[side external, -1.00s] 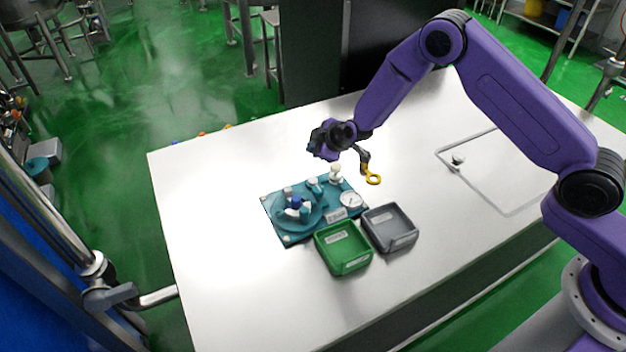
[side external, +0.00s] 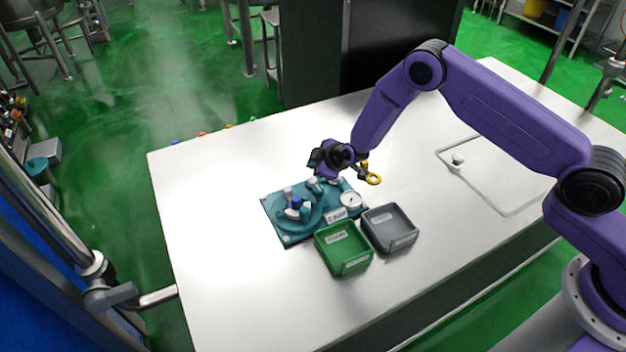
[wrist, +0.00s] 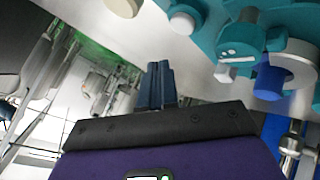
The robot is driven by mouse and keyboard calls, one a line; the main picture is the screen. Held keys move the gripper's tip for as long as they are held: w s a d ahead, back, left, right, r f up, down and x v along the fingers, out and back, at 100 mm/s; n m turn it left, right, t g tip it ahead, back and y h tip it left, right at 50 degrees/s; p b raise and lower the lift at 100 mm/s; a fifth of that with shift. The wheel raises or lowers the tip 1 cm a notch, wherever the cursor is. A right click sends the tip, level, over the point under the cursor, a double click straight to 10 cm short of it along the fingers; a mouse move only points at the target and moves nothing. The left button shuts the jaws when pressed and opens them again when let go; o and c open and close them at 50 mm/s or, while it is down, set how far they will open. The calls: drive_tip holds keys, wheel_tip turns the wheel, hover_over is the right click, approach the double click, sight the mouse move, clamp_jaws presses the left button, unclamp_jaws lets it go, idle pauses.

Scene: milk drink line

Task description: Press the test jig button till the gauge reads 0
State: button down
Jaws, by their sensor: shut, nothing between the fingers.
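The teal test jig (side external: 281,234) lies on the white table. It carries a round white gauge (side external: 351,200), whose reading is too small to make out. A cream knob that may be the button (wrist: 124,5) shows at the top edge of the wrist view; my gripper mostly hides it in the side view. My gripper (side external: 319,162) is above the jig's far edge, shut and empty. In the wrist view its dark blue fingers (wrist: 160,68) are together, below the knob in the picture. I cannot tell the height gap.
A green tray (side external: 343,268) and a grey tray (side external: 391,246) stand in front of the jig. A blue peg (wrist: 270,82) and teal fittings rise from the jig. The table's left side is clear.

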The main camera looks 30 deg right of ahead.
sight(315, 182)
drive_tip(key=shift+f, duration=1.45)
drive_tip(key=shift+f, duration=0.1)
idle(0.9)
drive_tip(key=shift+f, duration=0.3)
drive_tip(key=shift+f, duration=0.25)
idle(0.5)
drive_tip(key=shift+s+f, duration=0.15)
drive_tip(key=shift+f, duration=0.3)
idle(0.4)
drive_tip(key=shift+r, duration=0.3)
idle(0.4)
drive_tip(key=shift+r, duration=0.65)
